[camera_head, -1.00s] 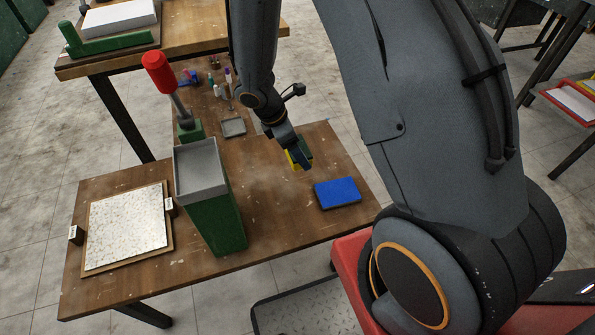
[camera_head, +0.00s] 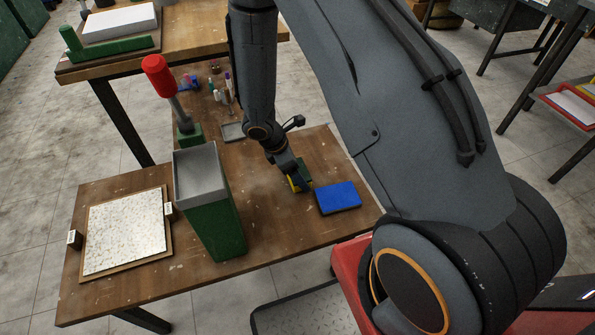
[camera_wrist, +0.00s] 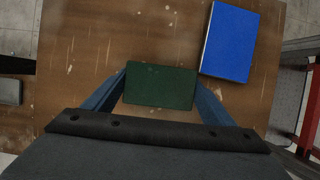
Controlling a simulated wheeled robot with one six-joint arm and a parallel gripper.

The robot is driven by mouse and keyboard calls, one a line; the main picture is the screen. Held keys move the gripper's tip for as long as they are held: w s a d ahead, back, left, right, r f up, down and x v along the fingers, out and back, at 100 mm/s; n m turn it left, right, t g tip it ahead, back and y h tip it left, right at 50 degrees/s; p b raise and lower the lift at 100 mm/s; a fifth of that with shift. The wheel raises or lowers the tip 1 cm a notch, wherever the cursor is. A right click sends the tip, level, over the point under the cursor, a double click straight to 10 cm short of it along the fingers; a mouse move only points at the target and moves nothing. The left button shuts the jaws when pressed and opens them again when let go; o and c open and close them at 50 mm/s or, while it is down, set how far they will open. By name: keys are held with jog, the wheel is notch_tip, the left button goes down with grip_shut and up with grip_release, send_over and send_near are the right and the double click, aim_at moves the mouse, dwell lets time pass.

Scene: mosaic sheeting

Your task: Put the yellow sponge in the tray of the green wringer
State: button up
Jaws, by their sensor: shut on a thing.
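The yellow sponge (camera_head: 294,186) has a dark green top face, which fills the space between my fingers in the wrist view (camera_wrist: 160,86). My gripper (camera_head: 300,181) is shut on it, with one finger on each side. The sponge is over the right part of the table, just left of a blue block; I cannot tell whether it touches the table. The green wringer (camera_head: 217,228) stands upright to the left of my gripper, with a grey tray (camera_head: 200,172) on top. The tray looks empty. My fingers partly hide the sponge in the head view.
A blue block (camera_head: 338,197) lies close right of the sponge, also in the wrist view (camera_wrist: 229,42). A red-topped lever (camera_head: 158,62) rises behind the wringer. A speckled panel (camera_head: 125,231) lies at left. Small bottles (camera_head: 218,92) stand at the back. Bare wood lies between sponge and wringer.

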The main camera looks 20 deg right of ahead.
jog(key=o, duration=1)
jog(key=shift+f, duration=0.1)
